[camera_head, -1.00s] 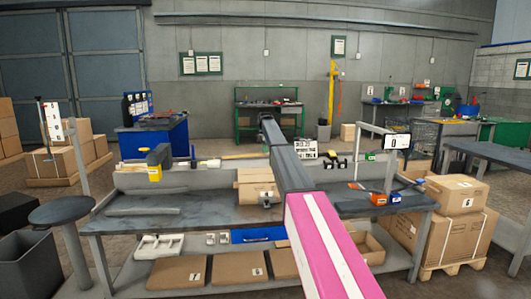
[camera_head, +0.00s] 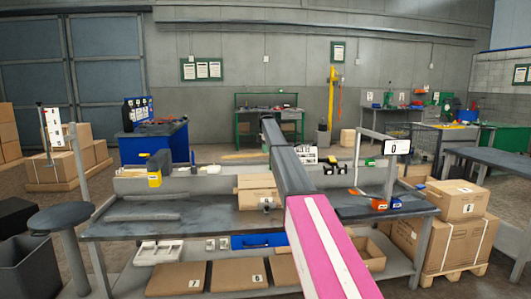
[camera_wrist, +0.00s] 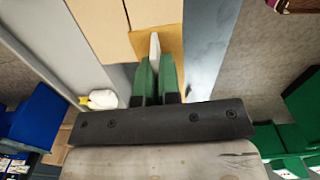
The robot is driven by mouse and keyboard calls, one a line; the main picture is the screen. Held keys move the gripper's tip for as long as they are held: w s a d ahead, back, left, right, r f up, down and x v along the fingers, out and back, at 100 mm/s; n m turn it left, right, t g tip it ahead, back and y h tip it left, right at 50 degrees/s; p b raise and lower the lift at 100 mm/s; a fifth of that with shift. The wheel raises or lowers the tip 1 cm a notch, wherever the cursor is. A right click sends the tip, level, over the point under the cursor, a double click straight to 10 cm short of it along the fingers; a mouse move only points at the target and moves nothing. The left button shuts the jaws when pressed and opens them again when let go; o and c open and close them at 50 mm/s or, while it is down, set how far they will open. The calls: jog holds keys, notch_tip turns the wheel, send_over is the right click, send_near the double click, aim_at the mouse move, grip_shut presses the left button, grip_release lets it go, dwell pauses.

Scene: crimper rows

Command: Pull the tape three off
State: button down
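A cardboard box (camera_head: 257,192) stands on the workbench just left of my arm in the head view. Cardboard also fills the top middle of the wrist view (camera_wrist: 100,25), with a tan-orange strip (camera_wrist: 171,43) beside my fingers. I cannot tell whether that strip is tape three. My gripper (camera_wrist: 156,68) has two green fingers close together in the wrist view. A thin pale piece (camera_wrist: 154,46) shows between and beyond their tips. I cannot tell whether the fingers press on it.
A yellow-and-black tool (camera_head: 155,168) stands at left. Numbered flat boxes (camera_head: 178,277) lie on the lower shelf. Stacked cartons (camera_head: 456,197) stand at right, a stool (camera_head: 66,213) at left.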

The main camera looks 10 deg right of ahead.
jog(key=shift+r, duration=1)
